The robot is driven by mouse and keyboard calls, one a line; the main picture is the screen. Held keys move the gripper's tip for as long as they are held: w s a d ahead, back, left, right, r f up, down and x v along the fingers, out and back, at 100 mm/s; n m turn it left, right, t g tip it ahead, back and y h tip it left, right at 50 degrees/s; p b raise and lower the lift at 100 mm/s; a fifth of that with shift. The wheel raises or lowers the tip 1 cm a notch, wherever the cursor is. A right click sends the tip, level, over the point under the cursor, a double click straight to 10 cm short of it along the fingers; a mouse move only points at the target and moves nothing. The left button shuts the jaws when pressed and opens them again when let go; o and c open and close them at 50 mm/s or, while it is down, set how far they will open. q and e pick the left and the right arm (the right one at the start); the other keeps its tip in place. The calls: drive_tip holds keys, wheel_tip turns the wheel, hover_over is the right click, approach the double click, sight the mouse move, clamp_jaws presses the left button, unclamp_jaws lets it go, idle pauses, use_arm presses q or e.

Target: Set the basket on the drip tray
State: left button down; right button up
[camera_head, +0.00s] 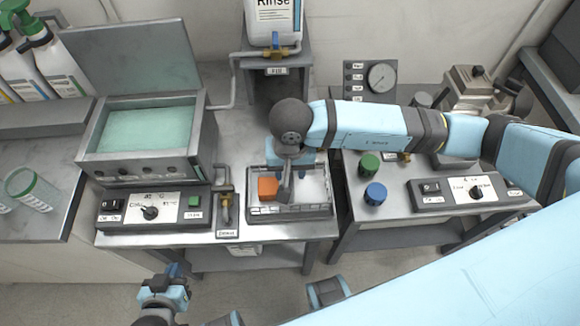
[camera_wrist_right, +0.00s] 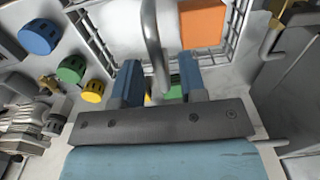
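The wire basket (camera_head: 322,185) holds an orange block (camera_head: 268,187) and a white item; it also shows in the right wrist view (camera_wrist_right: 243,40). It sits on or in a low grey tray (camera_head: 290,214), which appears to be the drip tray, on the middle bench. Exact contact is hard to see. My right gripper (camera_wrist_right: 158,82) is above the basket with its fingers apart, one on each side of the grey handle (camera_wrist_right: 152,38). A gap shows between fingers and handle. My left gripper (camera_head: 174,272) is low at the front left, away from the basket; its finger opening is unclear.
A bath with green liquid (camera_head: 145,130) and a raised lid (camera_head: 130,55) stands left of the basket. Blue (camera_head: 375,193) and green (camera_head: 369,164) knobs stand to the right. A rinse bottle (camera_head: 273,22) is behind on a raised stand. A clear cup (camera_head: 30,190) lies far left.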

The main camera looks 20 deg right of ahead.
wheel_tip(320, 180, up, 12)
drive_tip(key=b, duration=0.1)
idle(0.5)
idle(0.5)
